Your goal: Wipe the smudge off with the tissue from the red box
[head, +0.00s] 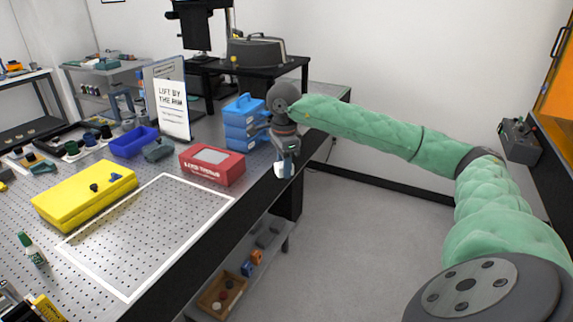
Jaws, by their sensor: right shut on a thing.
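The red lens tissue box (212,166) sits on the perforated bench top near its right edge, with a pale panel on its top. My right gripper (285,166) is to the right of the red box, past the bench edge and over the aisle. It points down and is shut on a small white piece, which looks like a tissue (283,172). I cannot make out a smudge on any surface. My left gripper does not show.
A white outlined rectangle (128,299) on the bench is empty. A lower shelf (272,252) holds several items.

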